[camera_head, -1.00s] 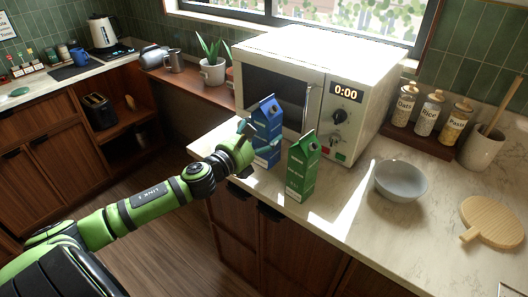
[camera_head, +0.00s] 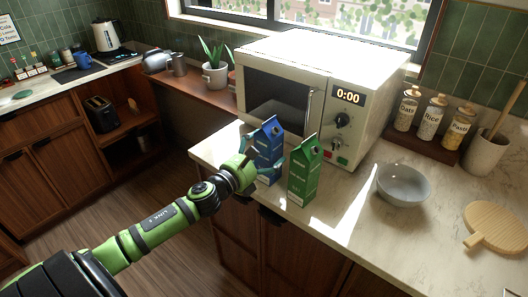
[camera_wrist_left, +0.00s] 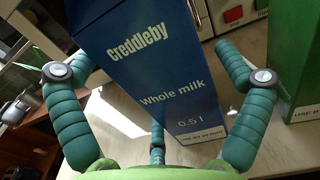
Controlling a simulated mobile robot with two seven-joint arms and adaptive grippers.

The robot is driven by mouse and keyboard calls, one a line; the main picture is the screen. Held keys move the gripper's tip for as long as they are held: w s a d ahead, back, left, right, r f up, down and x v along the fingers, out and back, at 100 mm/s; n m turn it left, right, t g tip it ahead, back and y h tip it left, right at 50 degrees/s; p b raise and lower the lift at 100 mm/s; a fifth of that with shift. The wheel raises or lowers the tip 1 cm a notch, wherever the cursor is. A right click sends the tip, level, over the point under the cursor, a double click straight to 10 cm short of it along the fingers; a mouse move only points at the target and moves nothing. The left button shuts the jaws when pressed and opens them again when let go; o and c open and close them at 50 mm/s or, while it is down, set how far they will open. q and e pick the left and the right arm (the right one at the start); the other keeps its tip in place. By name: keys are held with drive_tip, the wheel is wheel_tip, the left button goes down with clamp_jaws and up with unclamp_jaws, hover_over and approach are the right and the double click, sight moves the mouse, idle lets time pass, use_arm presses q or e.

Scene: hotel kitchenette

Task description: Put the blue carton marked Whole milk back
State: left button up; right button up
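The blue carton (camera_head: 268,141) is upright on or just above the counter, left of a green carton (camera_head: 304,172) and in front of the microwave. I cannot tell if its base touches the counter. In the left wrist view the blue carton (camera_wrist_left: 160,75) fills the middle and reads "Creddleby Whole milk 0.5 l". My left gripper (camera_head: 252,168) is around it from the left. My right gripper is out of view.
The white microwave (camera_head: 315,90), door closed, stands behind the cartons. A grey bowl (camera_head: 403,186), a wooden board (camera_head: 497,228) and several jars on a dark tray (camera_head: 410,143) are to the right. The counter between green carton and bowl is clear.

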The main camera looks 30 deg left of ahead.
use_arm(q)
drive_tip(key=shift+r, duration=0.15)
drive_tip(key=shift+s, duration=0.2)
drive_tip(key=s+b, duration=0.2)
drive_tip(key=s, duration=0.9)
drive_tip(key=shift+s+a, duration=0.25)
drive_tip(key=shift+a, duration=0.2)
drive_tip(key=shift+a, duration=0.1)
